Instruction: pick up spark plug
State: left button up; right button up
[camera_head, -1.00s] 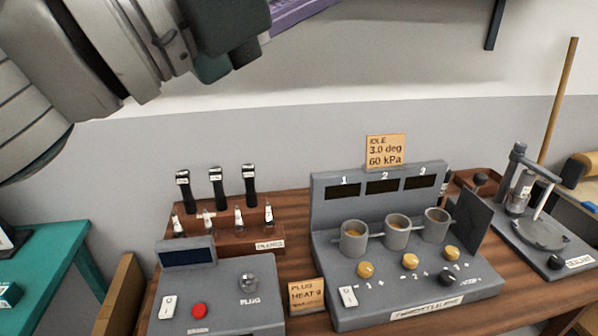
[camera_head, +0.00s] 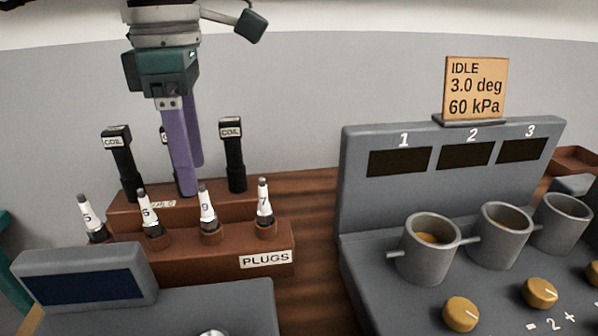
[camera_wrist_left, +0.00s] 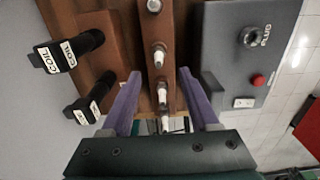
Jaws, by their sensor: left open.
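Several white-bodied spark plugs stand in the brown PLUGS rack (camera_head: 205,262): plug 5 (camera_head: 87,215), plug 6 (camera_head: 149,215), plug 9 (camera_head: 207,207) and plug 7 (camera_head: 263,207). My left gripper (camera_head: 191,180) has purple fingers pointing down, above and behind the row in the head view. It is open with nothing held. In the left wrist view the fingers (camera_wrist_left: 160,73) lie either side of the plug row, and a plug (camera_wrist_left: 162,95) shows in the gap, apart from both fingers. My right gripper is not in view.
Black coils (camera_head: 235,160) stand behind the plugs; one is partly hidden by my fingers. A grey box with a dark screen (camera_head: 85,285) sits in front. A grey tester with cups (camera_head: 430,250) stands right. Bare wooden bench (camera_head: 315,230) lies between.

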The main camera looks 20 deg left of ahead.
aim_at(201, 184)
pick_arm(q)
jog(key=f, duration=0.4)
jog(key=f+p, duration=0.1)
jog(key=f, duration=0.1)
jog(key=shift+w+d+f, duration=0.1)
jog(key=shift+w+d, duration=0.05)
jog(key=shift+d, duration=0.1)
jog(key=shift+c, duration=0.2)
grip_shut()
